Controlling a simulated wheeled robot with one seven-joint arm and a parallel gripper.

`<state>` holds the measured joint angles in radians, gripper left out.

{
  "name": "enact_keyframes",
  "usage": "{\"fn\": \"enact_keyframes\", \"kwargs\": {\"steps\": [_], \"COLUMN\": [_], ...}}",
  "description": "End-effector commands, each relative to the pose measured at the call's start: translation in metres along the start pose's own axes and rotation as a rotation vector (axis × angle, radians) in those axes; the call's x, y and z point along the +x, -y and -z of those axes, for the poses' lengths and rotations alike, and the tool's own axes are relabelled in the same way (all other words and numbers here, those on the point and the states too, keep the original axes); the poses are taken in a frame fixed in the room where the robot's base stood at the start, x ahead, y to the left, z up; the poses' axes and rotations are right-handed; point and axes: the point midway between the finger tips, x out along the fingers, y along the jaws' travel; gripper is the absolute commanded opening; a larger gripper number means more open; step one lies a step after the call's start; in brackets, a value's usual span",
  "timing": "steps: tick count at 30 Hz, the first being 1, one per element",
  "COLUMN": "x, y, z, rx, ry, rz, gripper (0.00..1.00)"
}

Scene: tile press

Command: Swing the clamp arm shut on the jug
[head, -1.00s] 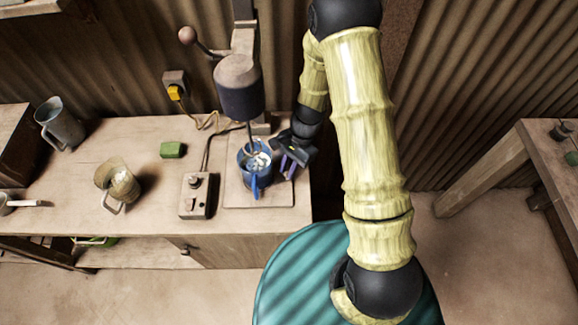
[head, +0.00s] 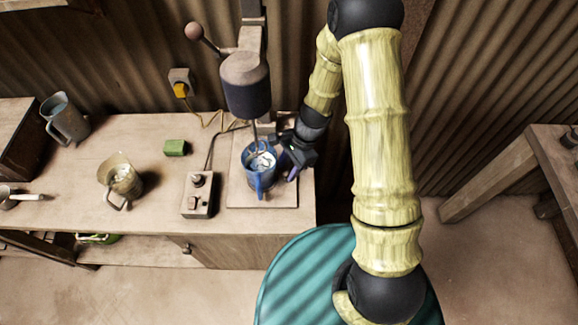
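A blue jug (head: 258,178) stands upright on the base plate (head: 262,201) of the press, under the press head (head: 246,86). A thin rod runs from the head down into the jug, and pale contents show in its mouth. My gripper (head: 290,165) is at the right side of the jug, very near or touching it. Its purple-tipped fingers point down toward the plate. Whether they are open or shut is too small to tell. I cannot make out the clamp arm clearly; it may be hidden behind my gripper or the jug.
A control box (head: 197,194) with a cable stands left of the plate. A green block (head: 175,148), a tan jug (head: 120,180) and a grey jug (head: 65,119) are further left on the bench (head: 150,215). The press lever (head: 203,38) sticks out at upper left.

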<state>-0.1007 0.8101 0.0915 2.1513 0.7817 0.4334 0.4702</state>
Motion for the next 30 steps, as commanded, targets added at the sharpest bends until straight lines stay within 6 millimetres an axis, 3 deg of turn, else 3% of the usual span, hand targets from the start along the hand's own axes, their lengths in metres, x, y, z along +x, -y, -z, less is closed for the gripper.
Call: {"fn": "enact_keyframes", "kwargs": {"steps": [11,30], "x": [-0.012,-0.132], "y": [0.000,0.002], "z": [0.000,0.001], "rx": [-0.003,-0.001], "ry": [0.000,-0.001], "rz": [0.000,0.004], "gripper": [0.39,0.39]}}
